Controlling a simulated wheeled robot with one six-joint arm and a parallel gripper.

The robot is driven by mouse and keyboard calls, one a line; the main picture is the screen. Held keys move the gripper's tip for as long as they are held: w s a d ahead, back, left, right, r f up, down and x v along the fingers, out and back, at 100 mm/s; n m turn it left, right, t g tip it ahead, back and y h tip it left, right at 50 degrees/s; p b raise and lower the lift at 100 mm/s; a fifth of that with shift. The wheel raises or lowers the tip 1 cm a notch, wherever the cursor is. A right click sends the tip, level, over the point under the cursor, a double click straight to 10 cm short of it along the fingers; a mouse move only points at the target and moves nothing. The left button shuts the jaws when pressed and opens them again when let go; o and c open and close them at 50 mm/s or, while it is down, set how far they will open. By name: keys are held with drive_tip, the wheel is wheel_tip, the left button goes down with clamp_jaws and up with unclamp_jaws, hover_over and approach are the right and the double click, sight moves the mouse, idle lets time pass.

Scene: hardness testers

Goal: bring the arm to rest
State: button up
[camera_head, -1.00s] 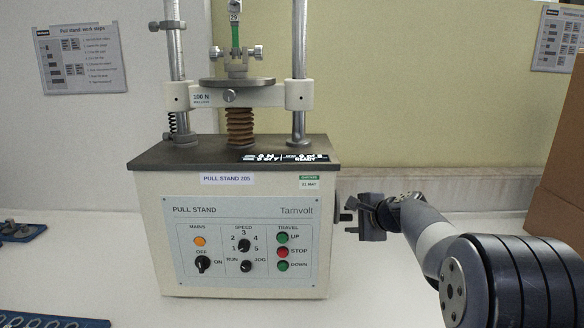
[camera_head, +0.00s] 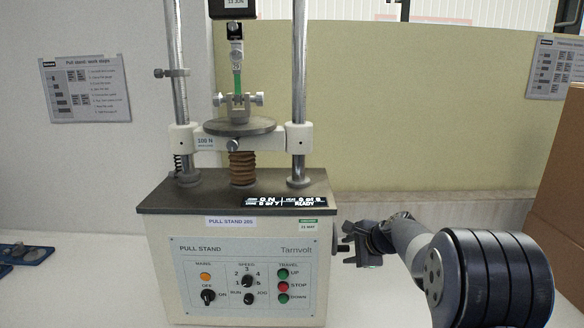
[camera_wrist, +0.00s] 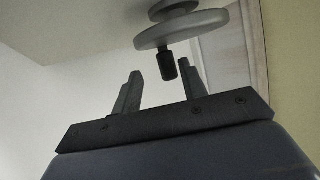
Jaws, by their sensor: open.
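My gripper (camera_head: 362,243) is at the right side of the pull stand (camera_head: 170,255), beside its lower housing. In the wrist view my gripper (camera_wrist: 158,72) has its two dark fingers spread apart. A grey disc (camera_wrist: 196,26) with a short black knob (camera_wrist: 167,66) shows beyond the fingers. The knob appears in the gap between the fingertips; I cannot tell how deep it lies. In the head view the disc is hardly visible behind my gripper. My arm reaches in from the lower right.
The white bench (camera_head: 385,300) is clear around the stand's front. A blue tray (camera_head: 30,255) with small parts lies at the far left. A brown cardboard box (camera_head: 562,170) stands at the right, close to my arm. A wall is behind.

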drive_tip(key=shift+s+r+m+g+p, duration=0.2)
drive_tip(key=shift+g+p, duration=0.45)
drive_tip(key=shift+p, duration=1.55)
drive_tip(key=shift+w+r+m+g+p, duration=0.25)
drive_tip(key=shift+g+p, duration=0.45)
drive_tip(key=shift+p, duration=1.55)
drive_tip(key=shift+s+r+m+g+p, duration=0.1)
drive_tip(key=shift+s+r+g+p, duration=0.4)
drive_tip(key=shift+p, duration=1.7)
drive_tip(key=shift+w+f+g+p, duration=0.2)
drive_tip(key=shift+g+p, duration=0.45)
drive_tip(key=shift+p, duration=0.45)
drive_tip(key=shift+p, duration=0.5)
